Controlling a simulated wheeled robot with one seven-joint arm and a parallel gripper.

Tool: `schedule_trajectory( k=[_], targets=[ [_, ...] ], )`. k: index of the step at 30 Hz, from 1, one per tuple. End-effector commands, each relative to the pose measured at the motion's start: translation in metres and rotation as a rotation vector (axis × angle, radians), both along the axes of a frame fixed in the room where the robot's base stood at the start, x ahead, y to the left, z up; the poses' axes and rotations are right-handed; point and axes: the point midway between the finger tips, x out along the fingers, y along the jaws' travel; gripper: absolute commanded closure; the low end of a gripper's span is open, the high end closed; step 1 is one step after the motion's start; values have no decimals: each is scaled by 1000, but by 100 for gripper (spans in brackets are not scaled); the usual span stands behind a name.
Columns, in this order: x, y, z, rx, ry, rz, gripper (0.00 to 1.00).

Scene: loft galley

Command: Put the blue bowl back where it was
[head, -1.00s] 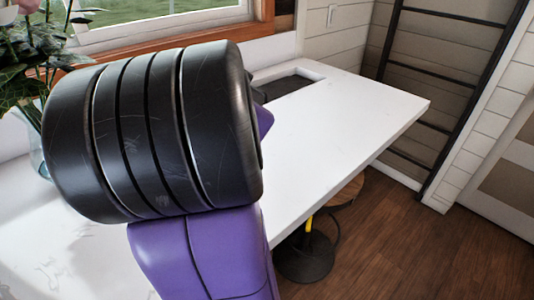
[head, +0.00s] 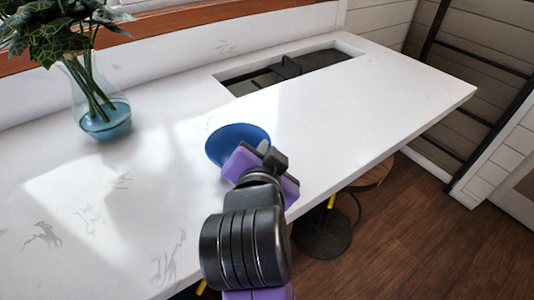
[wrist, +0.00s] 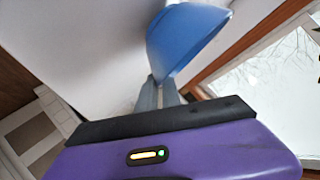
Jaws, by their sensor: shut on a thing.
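The blue bowl (head: 235,138) shows in the head view beyond the end of my arm, over the white counter. In the wrist view the bowl (wrist: 185,38) is tilted in the picture, its side at the fingers. My gripper (wrist: 160,92) is shut on the bowl. In the head view my gripper (head: 262,158) is partly hidden by its own purple body. I cannot tell from the head view whether the bowl touches the counter.
The white counter (head: 120,230) has a dark recessed section (head: 290,72) at the back. A glass vase (head: 103,122) with leafy stems stands at the left. A round stool (head: 372,178) is below the counter's right edge. The counter's middle is clear.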

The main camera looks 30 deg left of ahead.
Motion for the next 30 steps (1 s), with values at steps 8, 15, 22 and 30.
schedule_trajectory(
  k=[8, 15, 22, 30],
  targets=[
    [0, 0, -9, 2, -2, 0, 100],
    [0, 0, -13, 2, -2, 0, 100],
    [0, 0, -13, 1, -1, 0, 70],
    [0, 0, -7, 2, -1, 1, 70]
  ],
)
